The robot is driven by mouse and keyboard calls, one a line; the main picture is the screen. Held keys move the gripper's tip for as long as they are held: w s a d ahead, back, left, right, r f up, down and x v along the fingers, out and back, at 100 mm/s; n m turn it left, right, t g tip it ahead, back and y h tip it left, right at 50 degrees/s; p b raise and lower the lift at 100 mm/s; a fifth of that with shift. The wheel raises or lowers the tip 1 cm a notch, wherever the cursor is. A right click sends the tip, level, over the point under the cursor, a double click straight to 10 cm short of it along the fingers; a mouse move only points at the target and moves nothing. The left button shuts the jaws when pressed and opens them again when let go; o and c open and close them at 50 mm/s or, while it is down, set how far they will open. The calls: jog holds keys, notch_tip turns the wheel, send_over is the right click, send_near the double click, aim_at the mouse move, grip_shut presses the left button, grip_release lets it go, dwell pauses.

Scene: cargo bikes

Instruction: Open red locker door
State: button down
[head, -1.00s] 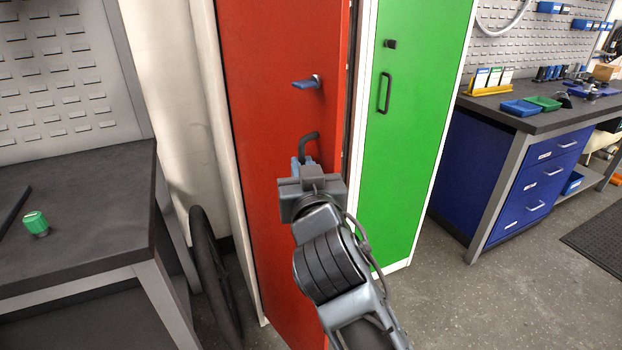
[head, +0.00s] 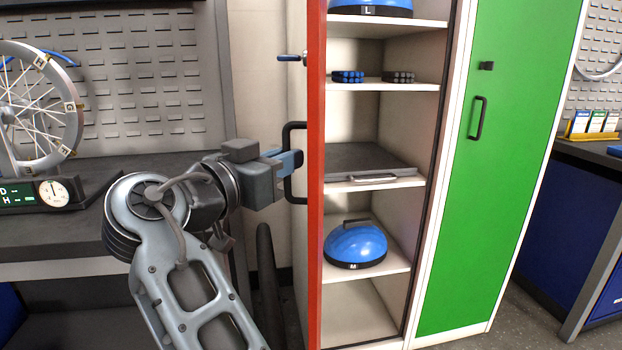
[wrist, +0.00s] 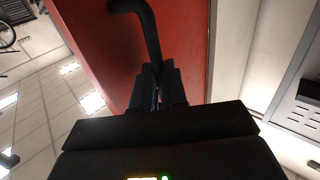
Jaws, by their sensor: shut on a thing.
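The red locker door (head: 316,190) stands wide open and shows nearly edge-on in the head view. Its black bar handle (head: 288,165) is on the door's outer face, on the left. My gripper (head: 290,160) is shut on the handle from the left. In the wrist view the black handle (wrist: 143,30) runs down between the fingers of my gripper (wrist: 157,88), in front of the red door (wrist: 100,50). The blue lever (head: 290,58) sits higher on the door. The locker inside (head: 375,130) is in view.
A green locker door (head: 510,150) is shut on the right. A workbench (head: 90,205) with a wheel (head: 75,105) stands left, behind my arm.

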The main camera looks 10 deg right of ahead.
jog(key=shift+w+a+f+m+g+h+b, duration=0.15)
jog(key=shift+w+a+g+h+b, duration=0.1)
jog(key=shift+a, duration=0.15)
jog(key=shift+w+a+f+m+g+h+b, duration=0.15)
jog(key=shift+a+h, duration=0.1)
jog(key=shift+a, duration=0.15)
jog(key=shift+r, duration=0.1)
jog(key=c, duration=1.5)
grip_release()
jog(key=o, duration=0.3)
jog(key=shift+o, duration=0.2)
jog(key=shift+a, duration=0.1)
jog(key=v, duration=0.7)
jog(key=shift+s+a, duration=0.25)
jog(key=shift+s, duration=0.1)
